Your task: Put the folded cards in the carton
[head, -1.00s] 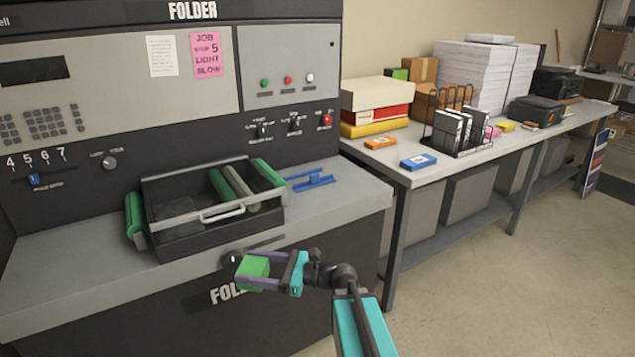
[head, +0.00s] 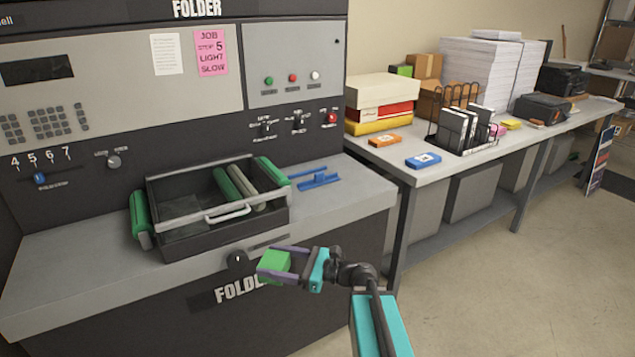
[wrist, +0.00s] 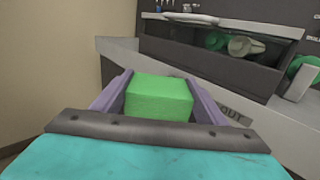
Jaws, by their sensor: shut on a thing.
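My gripper (head: 276,265) is shut on a green block (head: 274,264), in front of the folder machine's ledge and below its open tray. The block also shows between the purple fingers in the wrist view (wrist: 160,97). I cannot tell whether this block is a stack of folded cards. An orange pack (head: 385,139) and a blue pack (head: 423,161) lie on the side table. A brown carton (head: 425,66) stands among boxes at the table's back; whether it is the task's carton I cannot tell.
The folder's dark tray (head: 270,213) holds rollers and has a white handle. A blue tool (head: 318,180) lies on the ledge beside it.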

